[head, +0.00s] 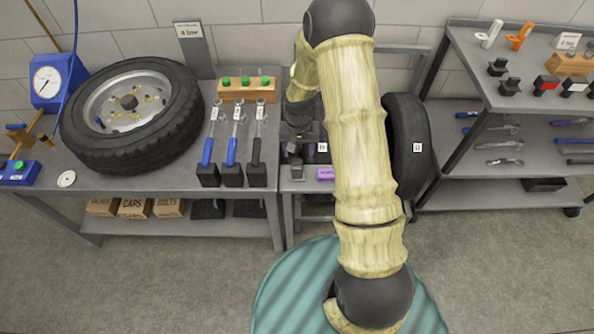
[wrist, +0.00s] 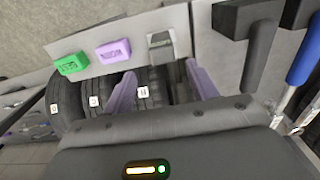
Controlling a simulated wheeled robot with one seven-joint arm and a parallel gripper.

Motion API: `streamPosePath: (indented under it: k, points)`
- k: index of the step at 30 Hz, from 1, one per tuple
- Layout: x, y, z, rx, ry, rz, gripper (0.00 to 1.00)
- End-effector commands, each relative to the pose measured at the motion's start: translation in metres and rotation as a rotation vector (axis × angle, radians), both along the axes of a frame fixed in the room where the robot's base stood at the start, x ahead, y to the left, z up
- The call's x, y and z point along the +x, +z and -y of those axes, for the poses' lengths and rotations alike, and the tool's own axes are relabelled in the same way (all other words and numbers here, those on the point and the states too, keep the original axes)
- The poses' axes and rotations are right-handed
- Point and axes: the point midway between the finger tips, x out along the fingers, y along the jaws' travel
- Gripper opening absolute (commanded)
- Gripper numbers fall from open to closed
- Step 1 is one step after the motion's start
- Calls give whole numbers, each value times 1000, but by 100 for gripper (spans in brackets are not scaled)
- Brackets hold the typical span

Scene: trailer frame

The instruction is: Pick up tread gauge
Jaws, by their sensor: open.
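My gripper (wrist: 162,70) is open and empty in the wrist view, its two purple fingers spread apart. Beyond the fingertips, a small grey block-like piece (wrist: 160,40) sits on a light grey surface; it may be the tread gauge, but I cannot tell for sure. A purple labelled block (wrist: 113,51) and a green labelled block (wrist: 70,64) lie to its left. In the head view the purple block (head: 326,174) shows by the bench's front edge, beside a grey piece (head: 297,171). My arm hides much of that area.
Several upright tires (wrist: 66,106) with white tags are close below the fingers. Torque wrenches in dark holders (head: 231,172) stand left of my gripper. A tire on a rim (head: 130,155) lies on the left bench. A shelf rack (head: 470,195) stands right.

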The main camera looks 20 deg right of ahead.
Motion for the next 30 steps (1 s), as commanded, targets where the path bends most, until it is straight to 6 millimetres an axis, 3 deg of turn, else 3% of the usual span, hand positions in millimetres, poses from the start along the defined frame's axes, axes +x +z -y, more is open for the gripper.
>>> streamPosePath:
  k: [6, 21, 30]
  points:
    - [-1, -32, -1, 1, 2, -2, 58]
    - [-1, -43, -1, 0, 2, -1, 58]
    - [-7, -79, -7, 0, 2, -1, 58]
